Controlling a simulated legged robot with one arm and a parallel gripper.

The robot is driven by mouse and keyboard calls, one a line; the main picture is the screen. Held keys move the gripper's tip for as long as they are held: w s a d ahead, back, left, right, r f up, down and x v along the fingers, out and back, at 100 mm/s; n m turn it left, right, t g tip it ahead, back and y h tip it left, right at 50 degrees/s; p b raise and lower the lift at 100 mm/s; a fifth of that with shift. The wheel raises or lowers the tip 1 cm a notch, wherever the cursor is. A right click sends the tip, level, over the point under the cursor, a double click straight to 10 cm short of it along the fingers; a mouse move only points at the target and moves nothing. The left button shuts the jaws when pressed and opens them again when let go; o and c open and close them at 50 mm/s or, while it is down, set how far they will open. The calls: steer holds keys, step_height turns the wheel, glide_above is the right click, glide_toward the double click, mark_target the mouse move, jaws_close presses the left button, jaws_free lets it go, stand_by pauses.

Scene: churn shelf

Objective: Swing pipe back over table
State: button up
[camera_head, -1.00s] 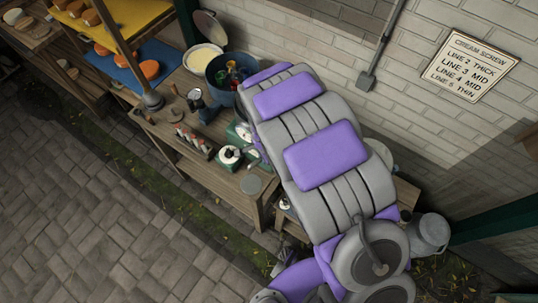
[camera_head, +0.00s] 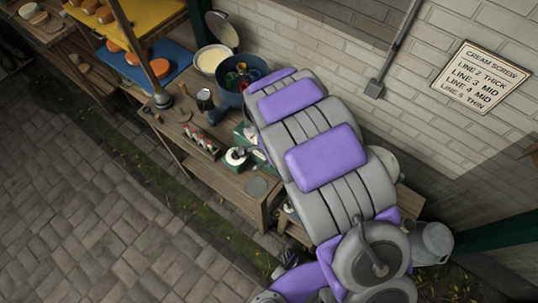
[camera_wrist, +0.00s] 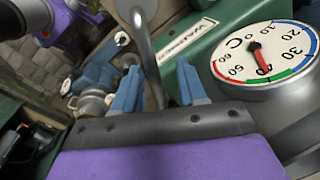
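The likely pipe is a grey curved metal tube (camera_wrist: 147,55) in the wrist view. It runs down from the top between the two blue fingers of my gripper (camera_wrist: 158,66). The fingers stand apart, with gaps visible beside the tube. Its lower end is hidden behind the gripper's dark front edge. The table is a wooden bench (camera_head: 226,183) along the brick wall in the head view. My purple and grey arm reaches over its right part and hides my gripper and the pipe there.
A round temperature dial (camera_wrist: 264,57) sits close right of the fingers, by a green box (camera_wrist: 205,38). A blue-grey fitting (camera_wrist: 97,80) is at left. The bench holds a blue pot (camera_head: 238,84) and bottles (camera_head: 203,140). Paving (camera_head: 90,220) in front is open.

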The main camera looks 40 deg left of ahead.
steer(key=shift+d+r, duration=0.1)
steer(key=shift+d, duration=0.05)
steer(key=shift+d+r, duration=0.15)
steer(key=shift+r, duration=0.35)
step_height(320, 180, up, 16)
steer(key=s+d+b, duration=0.1)
steer(key=shift+d, duration=0.35)
steer(key=shift+d, duration=0.1)
